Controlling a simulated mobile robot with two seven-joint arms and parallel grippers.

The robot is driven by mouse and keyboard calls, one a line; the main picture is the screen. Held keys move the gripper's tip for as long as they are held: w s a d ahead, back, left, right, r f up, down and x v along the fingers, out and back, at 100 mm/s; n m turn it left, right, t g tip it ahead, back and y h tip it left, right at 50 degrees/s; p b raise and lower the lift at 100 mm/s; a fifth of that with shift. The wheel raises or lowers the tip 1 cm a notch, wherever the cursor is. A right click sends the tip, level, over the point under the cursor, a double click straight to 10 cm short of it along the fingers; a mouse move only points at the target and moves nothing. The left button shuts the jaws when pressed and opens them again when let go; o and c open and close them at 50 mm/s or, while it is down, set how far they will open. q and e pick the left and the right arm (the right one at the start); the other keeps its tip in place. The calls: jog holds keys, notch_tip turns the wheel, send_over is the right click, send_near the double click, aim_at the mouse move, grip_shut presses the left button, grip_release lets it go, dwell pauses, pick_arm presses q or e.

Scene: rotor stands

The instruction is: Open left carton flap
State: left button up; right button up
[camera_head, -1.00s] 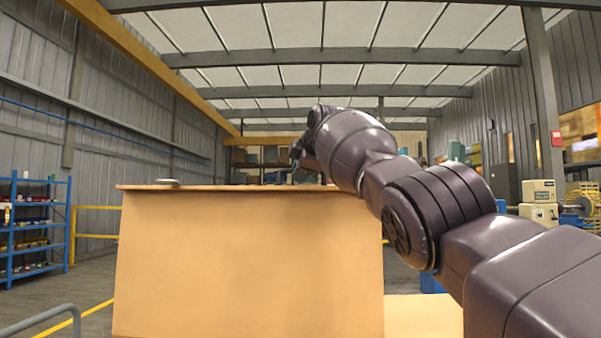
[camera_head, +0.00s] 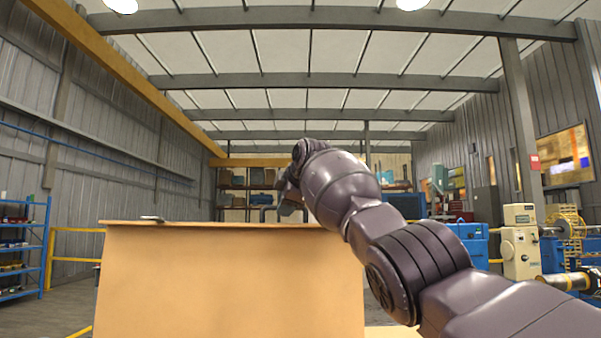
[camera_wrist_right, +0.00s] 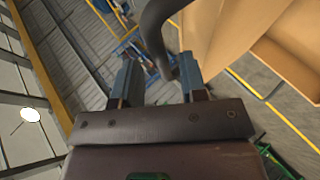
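The tan carton (camera_head: 230,285) stands in front of me in the head view, with its near wall facing me and its top edge level. Its inside is hidden from the head camera. In the wrist view, tan carton panels (camera_wrist_right: 235,35) show at the upper right, apart from the fingers; I cannot tell which is the left flap. My right gripper (camera_head: 284,200) is beyond the carton's near top edge, small and partly hidden by my arm. In the wrist view my right gripper (camera_wrist_right: 158,82) has its two fingers apart, with no carton panel between them. My left gripper is out of view.
A dark curved bar (camera_wrist_right: 153,35) shows between and beyond the fingers; its distance is unclear. A small flat grey item (camera_head: 151,219) is at the carton's top left edge. Blue shelving (camera_head: 35,245) stands at left, machines (camera_head: 522,243) at right. Floor left of the carton is open.

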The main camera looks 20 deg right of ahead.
jog(key=p+v, duration=0.1)
jog(key=v, duration=0.7)
jog(key=shift+s, duration=0.35)
jog(key=shift+d+r, duration=0.1)
jog(key=shift+d, duration=0.05)
dwell(0.4)
